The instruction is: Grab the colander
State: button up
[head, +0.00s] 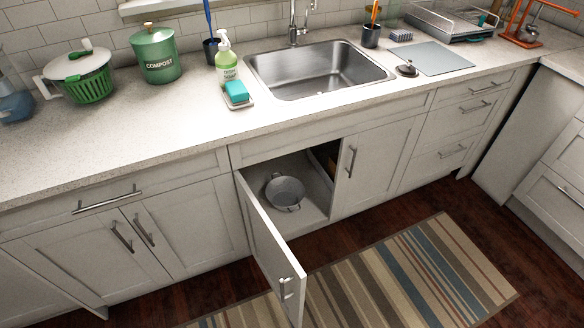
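A grey metal colander (285,191) with small side handles sits on the floor of the open cabinet under the sink. The left cabinet door (268,245) stands swung outward, and the colander shows through the opening to the right of it. Nothing visibly covers the colander from above. My gripper is not in view.
The right door (376,165) of the sink cabinet is shut. A dark item, partly hidden, is at the right inside the cabinet. A striped rug (420,275) lies on the dark wood floor in front. The counter above holds a sink (315,72) and a green compost bin (155,55).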

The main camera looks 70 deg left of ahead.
aim_at(285, 193)
jog(key=u, duration=2.5)
jog(key=i, duration=0.5)
jog(key=u, duration=0.05)
jog(key=k, duration=0.5)
jog(key=z, duration=1.1)
jog(key=i, duration=2.7)
jog(key=u, duration=1.4)
